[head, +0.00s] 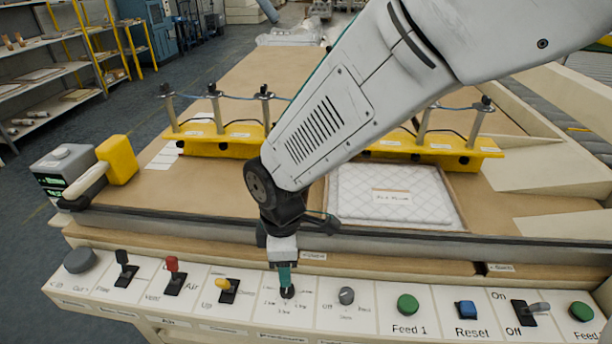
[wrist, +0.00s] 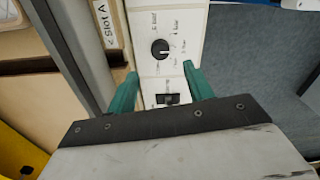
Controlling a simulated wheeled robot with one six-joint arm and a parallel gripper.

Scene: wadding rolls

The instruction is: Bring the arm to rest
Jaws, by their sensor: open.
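My arm reaches in from the upper right of the head view and bends down at a dark wrist. My gripper (head: 286,283) points down over the control panel (head: 378,318), just above a black rotary knob (head: 287,292) with a scale around it. In the wrist view the green fingers of my gripper (wrist: 162,78) are spread apart with nothing held between them. The knob (wrist: 160,48) shows just beyond the fingertips, and a small black switch (wrist: 167,99) shows between the fingers. How high the fingertips are above the panel is hard to tell.
Levers, a grey knob (head: 346,296), a green button (head: 407,304) and a blue button (head: 466,309) line the panel. Behind it, a yellow bar with posts (head: 222,131) crosses the brown table (head: 255,75). A white quilted pad (head: 390,205) lies at its front.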

